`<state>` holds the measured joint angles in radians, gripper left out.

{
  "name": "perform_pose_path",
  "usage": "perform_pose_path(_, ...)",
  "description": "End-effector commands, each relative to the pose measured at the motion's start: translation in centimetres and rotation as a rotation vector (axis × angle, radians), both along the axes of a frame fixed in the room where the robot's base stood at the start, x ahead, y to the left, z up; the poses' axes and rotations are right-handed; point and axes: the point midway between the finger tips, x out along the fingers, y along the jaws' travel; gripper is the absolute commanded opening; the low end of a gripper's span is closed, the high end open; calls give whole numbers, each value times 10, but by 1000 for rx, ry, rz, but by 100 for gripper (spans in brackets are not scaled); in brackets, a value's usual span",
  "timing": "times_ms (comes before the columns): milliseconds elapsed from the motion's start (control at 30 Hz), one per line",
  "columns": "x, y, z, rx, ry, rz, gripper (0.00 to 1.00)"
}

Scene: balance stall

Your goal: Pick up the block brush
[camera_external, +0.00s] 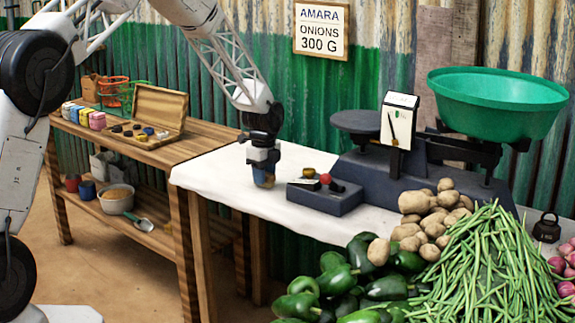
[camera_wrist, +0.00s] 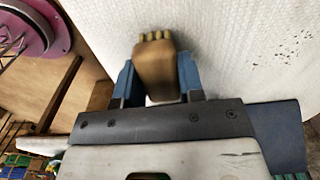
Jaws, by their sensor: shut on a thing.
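The block brush (camera_wrist: 155,68) is a brown wooden block with lighter tufts at its far end. In the wrist view it sits between the two blue fingers of my gripper (camera_wrist: 155,85), which are shut on its sides. In the outside view my gripper (camera_external: 263,160) points down over the white cloth (camera_external: 225,178), left of the dark weight box. The brush shows there as a small brown piece (camera_external: 263,179) at the fingertips, partly hidden by them. I cannot tell whether it touches the cloth.
Right of my gripper stand a dark weight box (camera_external: 325,197) and a scale with a green bowl (camera_external: 495,100). Potatoes (camera_external: 432,222), green peppers (camera_external: 345,280) and beans (camera_external: 495,265) fill the front right. A wooden bench with an open case (camera_external: 158,108) stands left. The cloth's left part is clear.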

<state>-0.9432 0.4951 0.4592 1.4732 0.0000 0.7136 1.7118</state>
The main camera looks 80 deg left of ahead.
Motion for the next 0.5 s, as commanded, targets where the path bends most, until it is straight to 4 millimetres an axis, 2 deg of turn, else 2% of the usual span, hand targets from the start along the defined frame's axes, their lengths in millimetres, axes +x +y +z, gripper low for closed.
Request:
perform_pose_path(267, 0, -1, 31, 1, -1, 0, 12)
perform_pose_path(500, -21, -28, 32, 0, 0, 0, 12)
